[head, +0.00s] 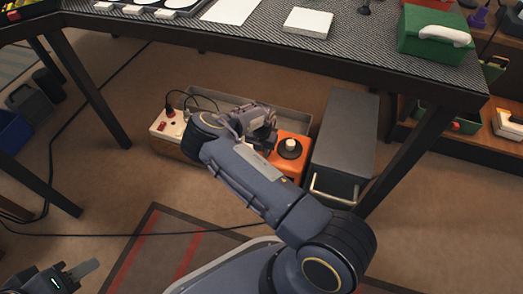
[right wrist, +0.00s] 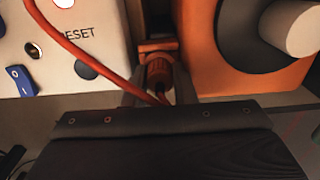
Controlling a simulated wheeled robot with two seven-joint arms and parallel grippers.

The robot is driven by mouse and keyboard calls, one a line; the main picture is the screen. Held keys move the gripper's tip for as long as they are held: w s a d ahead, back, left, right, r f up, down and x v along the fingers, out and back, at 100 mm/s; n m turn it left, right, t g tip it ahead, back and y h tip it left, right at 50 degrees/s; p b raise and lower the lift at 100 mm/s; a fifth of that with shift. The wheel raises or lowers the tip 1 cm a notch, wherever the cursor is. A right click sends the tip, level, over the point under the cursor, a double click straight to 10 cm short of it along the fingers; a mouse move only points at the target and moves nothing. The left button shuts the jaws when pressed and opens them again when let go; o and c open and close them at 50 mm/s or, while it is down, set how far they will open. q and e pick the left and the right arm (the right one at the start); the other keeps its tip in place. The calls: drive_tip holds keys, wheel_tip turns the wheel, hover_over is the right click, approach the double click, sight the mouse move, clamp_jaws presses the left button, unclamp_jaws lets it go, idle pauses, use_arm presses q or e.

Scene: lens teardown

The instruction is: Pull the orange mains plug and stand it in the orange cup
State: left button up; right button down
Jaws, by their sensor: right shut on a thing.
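The orange mains plug (right wrist: 158,74) is between the fingers of my right gripper (right wrist: 158,92) in the right wrist view, and the gripper is shut on it. An orange cable (right wrist: 85,57) runs from it to the upper left. I cannot tell whether the plug is still seated in a socket. In the head view my right gripper (head: 258,122) is low under the table, above the row of boxes, and its arm hides the plug. My left gripper (head: 74,269) is at the lower left, open and empty. I cannot make out the orange cup in either view.
A white panel marked RESET (right wrist: 105,38) with a blue switch is beside the plug. An orange box (head: 291,155) with a dark dial is on the other side. A grey cabinet (head: 345,135) stands right of it. The table (head: 270,47) is overhead, with dark legs.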

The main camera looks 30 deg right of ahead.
drive_tip(key=c, duration=1.1)
unclamp_jaws()
drive_tip(key=shift+f, duration=0.1)
drive_tip(key=shift+d, duration=0.1)
drive_tip(key=shift+s+d, duration=0.1)
drive_tip(key=shift+s, duration=0.1)
drive_tip(key=r+p, duration=0.1)
drive_tip(key=r, duration=0.1)
drive_tip(key=r+p, duration=0.1)
drive_tip(key=r, duration=0.2)
drive_tip(key=r+p, duration=0.1)
drive_tip(key=r, duration=0.1)
drive_tip(key=shift+w+r+p, duration=0.25)
drive_tip(key=shift+r+p, duration=0.05)
drive_tip(key=shift+p, duration=0.1)
drive_tip(key=shift+a+r, duration=0.2)
drive_tip(key=shift+a, duration=0.05)
drive_tip(key=shift+w, duration=0.1)
